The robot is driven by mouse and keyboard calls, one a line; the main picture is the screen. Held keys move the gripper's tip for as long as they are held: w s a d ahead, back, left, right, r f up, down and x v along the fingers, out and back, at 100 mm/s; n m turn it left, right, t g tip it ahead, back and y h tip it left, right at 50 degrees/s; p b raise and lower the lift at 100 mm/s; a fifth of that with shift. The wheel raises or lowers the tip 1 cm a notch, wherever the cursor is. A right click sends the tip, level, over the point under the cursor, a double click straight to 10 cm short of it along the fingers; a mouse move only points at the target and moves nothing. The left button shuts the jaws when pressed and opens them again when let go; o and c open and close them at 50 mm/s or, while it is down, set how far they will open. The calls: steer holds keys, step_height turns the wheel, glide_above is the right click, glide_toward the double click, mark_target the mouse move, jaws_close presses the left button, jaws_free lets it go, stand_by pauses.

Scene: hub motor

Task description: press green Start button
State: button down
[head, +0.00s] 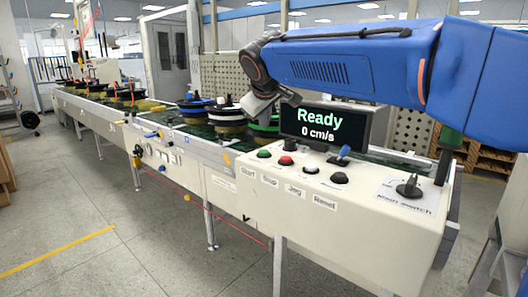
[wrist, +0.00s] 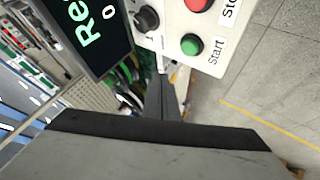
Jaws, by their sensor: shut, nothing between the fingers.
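The green Start button (head: 264,153) is at the left end of the button row on the white control panel (head: 340,205). It also shows in the wrist view (wrist: 192,45), with its "Start" label beside it. My gripper (head: 257,115) is shut and empty, above and behind the button in the head view. In the wrist view my shut fingers (wrist: 163,78) are to the lower left of the button, apart from it. The button is uncovered in both views.
The red Stop button (head: 285,160) is right beside the green one. The display (head: 322,125) reads "Ready, 0 cm/s". A conveyor (head: 150,118) with wheel hubs runs away left.

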mark_target(264, 152)
steer(key=shift+f, duration=2.75)
steer(key=shift+f, duration=0.15)
steer(key=shift+f, duration=0.25)
